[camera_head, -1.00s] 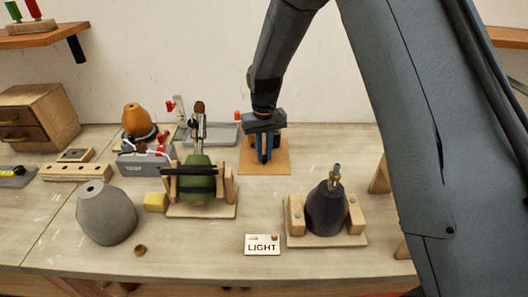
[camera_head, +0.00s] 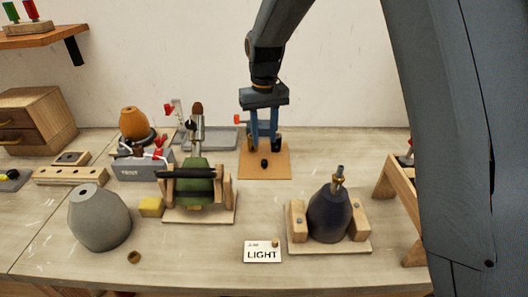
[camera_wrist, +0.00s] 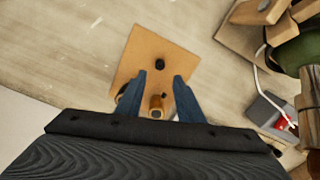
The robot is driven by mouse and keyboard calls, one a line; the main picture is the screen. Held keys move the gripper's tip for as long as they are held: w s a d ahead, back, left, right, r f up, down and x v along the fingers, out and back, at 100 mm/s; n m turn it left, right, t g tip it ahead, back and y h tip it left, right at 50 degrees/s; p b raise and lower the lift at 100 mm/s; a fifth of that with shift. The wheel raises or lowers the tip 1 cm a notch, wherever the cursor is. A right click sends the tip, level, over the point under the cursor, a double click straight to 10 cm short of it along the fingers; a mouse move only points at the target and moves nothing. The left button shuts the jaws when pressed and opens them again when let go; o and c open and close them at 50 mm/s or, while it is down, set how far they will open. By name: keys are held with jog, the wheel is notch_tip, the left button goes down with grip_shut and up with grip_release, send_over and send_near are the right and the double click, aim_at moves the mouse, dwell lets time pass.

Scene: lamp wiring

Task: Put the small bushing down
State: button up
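A small dark round piece, which looks like the small bushing (camera_head: 264,163), sits on the tan square mat (camera_head: 283,173). In the wrist view the same piece (camera_wrist: 160,64) lies on the mat (camera_wrist: 141,50) beyond the fingertips, apart from them. My gripper (camera_head: 265,147) is over the back of the mat, pointing down, with its two blue fingers spread. In the wrist view my gripper (camera_wrist: 159,80) has a clear gap between its fingertips. A brownish cylinder (camera_wrist: 156,103) shows between the fingers; I cannot tell whether it touches them.
A green lamp body in a wooden cradle (camera_head: 194,185) stands left of the mat. A dark blue lamp body (camera_head: 328,213) stands in a cradle at front right. A grey cone (camera_head: 99,218), yellow block (camera_head: 151,207) and LIGHT card (camera_head: 263,251) are nearer. Bare table lies right of the mat.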

notch_tip(320, 180, up, 4)
jog(key=shift+b, duration=0.45)
